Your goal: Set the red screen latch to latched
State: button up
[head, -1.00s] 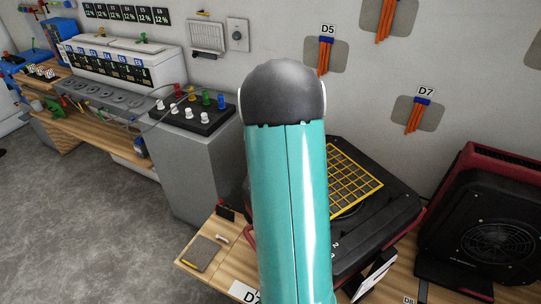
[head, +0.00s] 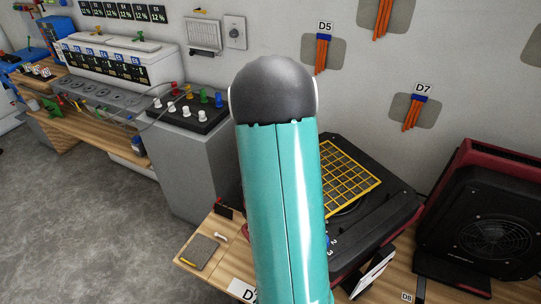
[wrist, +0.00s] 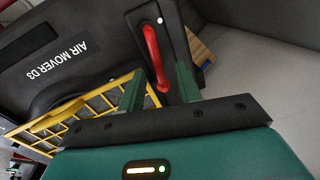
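The red screen latch (wrist: 152,55) is a curved red handle in the wrist view, on the black body of the air mover D3 (wrist: 50,60). The yellow grid screen (wrist: 98,101) lies to its left; it also shows in the head view (head: 345,176), to the right of my arm. My gripper (wrist: 160,90) is open, with two green fingers apart. The lower end of the latch shows between the fingers, nearer the right one. I cannot tell whether they touch. In the head view my arm hides the gripper and the latch.
The air mover sits on a wooden bench (head: 226,258). A larger red and black fan (head: 485,235) stands to its right. A grey cabinet with a knob panel (head: 188,112) stands to the left. Grey floor (head: 90,225) lies clear at front left.

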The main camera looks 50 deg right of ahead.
jog(key=shift+r, duration=0.1)
notch_tip(320, 180, up, 13)
jog(key=s+a, duration=0.1)
jog(key=s, duration=0.1)
jog(key=shift+s+r, duration=0.2)
jog(key=shift+s, duration=0.05)
